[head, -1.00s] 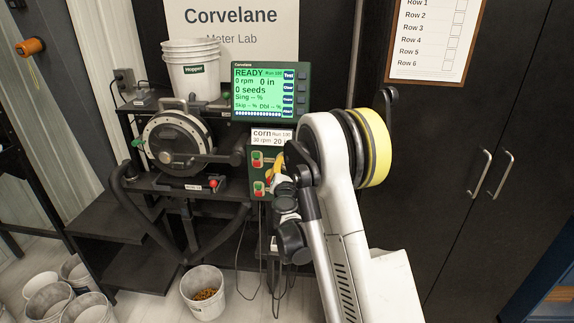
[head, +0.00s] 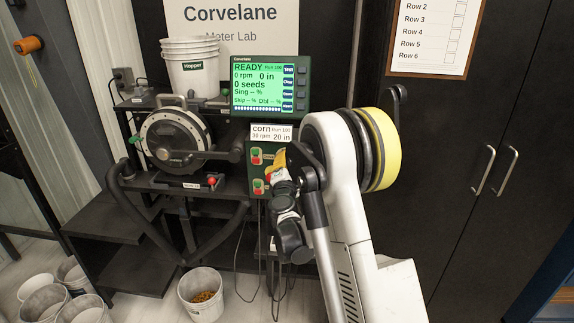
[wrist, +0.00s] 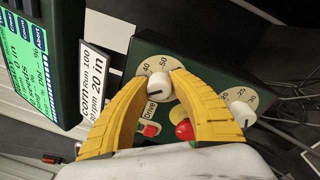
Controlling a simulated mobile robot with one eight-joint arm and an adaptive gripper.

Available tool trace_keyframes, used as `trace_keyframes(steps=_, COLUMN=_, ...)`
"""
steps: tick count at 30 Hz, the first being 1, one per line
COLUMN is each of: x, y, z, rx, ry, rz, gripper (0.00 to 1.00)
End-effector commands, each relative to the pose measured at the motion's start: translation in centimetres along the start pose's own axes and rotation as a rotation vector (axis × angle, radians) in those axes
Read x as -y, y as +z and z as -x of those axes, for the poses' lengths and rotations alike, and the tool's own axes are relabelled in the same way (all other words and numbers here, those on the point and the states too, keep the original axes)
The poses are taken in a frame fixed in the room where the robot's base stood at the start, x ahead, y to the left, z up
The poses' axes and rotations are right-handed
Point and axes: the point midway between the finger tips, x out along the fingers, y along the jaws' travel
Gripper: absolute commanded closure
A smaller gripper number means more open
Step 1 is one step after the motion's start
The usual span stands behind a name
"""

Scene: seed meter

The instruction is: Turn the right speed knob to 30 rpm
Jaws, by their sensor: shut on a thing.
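In the wrist view, the green control panel (wrist: 205,68) carries a white knob (wrist: 159,84) on a pale dial; the numbers 40 and 50 show beside it. My gripper (wrist: 163,78) has its yellow fingers on both sides of this knob and is shut on it. The knob has a dark pointer line, but its exact reading is unclear and the fingers cover part of the dial. A second white knob (wrist: 243,116), with 20, 25 and 30 around it, sits to the right and is untouched. In the head view, my yellow gripper (head: 277,160) is at the panel and hides the knobs.
The green screen (head: 264,85) reads READY, 0 rpm. A card (head: 271,133) reads corn, 30 rpm, 20 in. Cables (wrist: 290,85) hang beside the panel.

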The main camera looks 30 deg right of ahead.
Motion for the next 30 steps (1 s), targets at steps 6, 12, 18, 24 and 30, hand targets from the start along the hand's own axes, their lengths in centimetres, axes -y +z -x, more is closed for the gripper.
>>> trace_keyframes(steps=6, x=0.03, y=-0.08, z=-0.01, rx=0.011, ry=0.005, rz=-0.136, gripper=1.00)
trace_keyframes(steps=12, x=-0.01, y=-0.07, z=-0.02, rx=0.016, ry=0.008, rz=-0.215, gripper=1.00)
trace_keyframes(steps=18, x=-0.04, y=-0.05, z=-0.03, rx=0.019, ry=0.009, rz=-0.250, gripper=1.00)
trace_keyframes(steps=24, x=-0.06, y=-0.03, z=-0.03, rx=0.020, ry=0.009, rz=-0.255, gripper=1.00)
trace_keyframes(steps=30, x=-0.06, y=-0.02, z=-0.04, rx=0.020, ry=0.009, rz=-0.255, gripper=1.00)
